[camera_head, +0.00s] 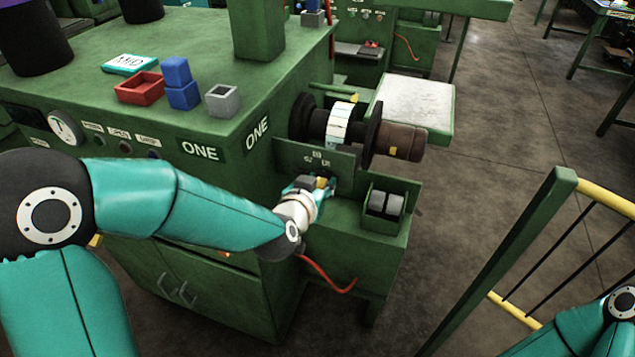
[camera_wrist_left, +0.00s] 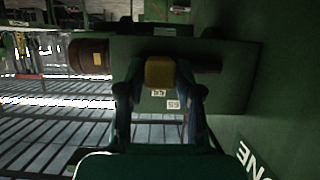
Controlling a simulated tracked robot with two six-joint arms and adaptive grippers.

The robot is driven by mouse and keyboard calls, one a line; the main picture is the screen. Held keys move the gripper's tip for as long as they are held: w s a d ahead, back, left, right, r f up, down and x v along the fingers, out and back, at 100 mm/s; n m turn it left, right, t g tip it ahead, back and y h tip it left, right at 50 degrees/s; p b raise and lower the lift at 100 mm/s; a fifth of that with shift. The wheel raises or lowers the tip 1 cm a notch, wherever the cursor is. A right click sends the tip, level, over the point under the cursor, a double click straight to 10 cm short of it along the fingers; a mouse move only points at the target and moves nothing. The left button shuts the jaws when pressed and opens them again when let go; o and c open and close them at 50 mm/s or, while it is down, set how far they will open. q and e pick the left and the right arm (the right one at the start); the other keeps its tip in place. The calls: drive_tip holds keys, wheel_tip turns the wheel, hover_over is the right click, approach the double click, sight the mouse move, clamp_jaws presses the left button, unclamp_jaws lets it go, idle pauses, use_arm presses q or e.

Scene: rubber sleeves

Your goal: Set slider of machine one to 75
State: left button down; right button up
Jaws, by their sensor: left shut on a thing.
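Machine one (camera_head: 200,95) is the large green cabinet with ONE written at its corner. Its slider has a yellow knob (camera_head: 321,183) in front of an upright green plate (camera_head: 318,158) with small white number labels. My left gripper (camera_head: 318,186) reaches the knob from the left and is shut on it. In the left wrist view the yellow knob (camera_wrist_left: 160,73) sits between the two fingertips. Two labels (camera_wrist_left: 166,99) show below it, too small to read surely. The slider's exact setting cannot be read. My right gripper is not in view; only part of my right arm shows at lower right.
A roller with white segments (camera_head: 338,122) and a brown motor (camera_head: 400,140) stand just behind the plate. A green box with grey rollers (camera_head: 385,203) is to the right. A red cable (camera_head: 328,277) hangs below. A yellow-railed green frame (camera_head: 520,255) stands at right.

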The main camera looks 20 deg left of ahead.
use_arm(q)
drive_tip(key=a+b, duration=0.2)
drive_tip(key=a, duration=0.2)
drive_tip(key=shift+w+a, duration=0.1)
drive_tip(key=shift+a, duration=0.2)
drive_tip(key=shift+d, duration=0.1)
drive_tip(key=c, duration=0.9)
unclamp_jaws()
drive_tip(key=shift+r, duration=0.1)
